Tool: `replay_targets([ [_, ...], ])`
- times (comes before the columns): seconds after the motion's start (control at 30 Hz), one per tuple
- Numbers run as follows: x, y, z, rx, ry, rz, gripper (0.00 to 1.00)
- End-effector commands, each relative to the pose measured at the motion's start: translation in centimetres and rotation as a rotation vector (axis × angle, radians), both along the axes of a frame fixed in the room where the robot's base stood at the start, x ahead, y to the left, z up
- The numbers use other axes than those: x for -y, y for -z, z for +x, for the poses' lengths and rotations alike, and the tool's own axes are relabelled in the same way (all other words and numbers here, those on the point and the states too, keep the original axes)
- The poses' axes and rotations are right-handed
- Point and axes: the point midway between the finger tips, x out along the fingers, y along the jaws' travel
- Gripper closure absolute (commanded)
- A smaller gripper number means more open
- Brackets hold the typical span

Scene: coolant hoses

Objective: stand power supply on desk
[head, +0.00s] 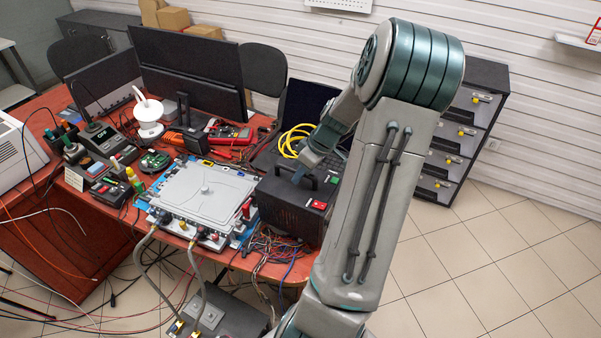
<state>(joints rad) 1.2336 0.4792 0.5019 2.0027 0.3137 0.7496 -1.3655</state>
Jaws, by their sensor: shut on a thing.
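The power supply (290,209) is a black box with a top handle, red and green patches on its top and vents on its front. It is upright at the right end of the red-brown desk (45,118), beside the silver plate assembly. My gripper (299,175) comes down from above and is shut on the power supply's handle. The fingertips are small in view and partly hidden by my wrist. My arm covers part of the right side of the box. I cannot tell whether its underside touches the desk.
A silver plate assembly (203,192) with hoses stands left of the power supply. Coloured wires (270,248) hang at the desk's front edge. A yellow cable coil (294,140) and a large monitor (190,70) are behind. A drawer cabinet (462,130) stands at right; the tiled floor there is clear.

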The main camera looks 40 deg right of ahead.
Motion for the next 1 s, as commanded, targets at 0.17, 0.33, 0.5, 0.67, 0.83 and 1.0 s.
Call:
replay_targets([
  [0.17, 0.0, 1.2, 0.1, 0.002, 0.0, 0.001, 1.0],
  [0.33, 0.0, 2.8, 0.1, 0.003, 0.0, 0.0, 1.0],
  [0.5, 0.0, 3.5, 0.1, 0.003, -0.001, -0.002, 1.0],
  [0.67, 0.0, 3.6, 0.1, 0.004, 0.0, -0.003, 1.0],
  [0.83, 0.0, 3.7, 0.1, 0.004, 0.0, -0.003, 1.0],
  [1.0, 0.0, 3.9, 0.0, 0.0, 0.0, 0.001, 0.64],
])
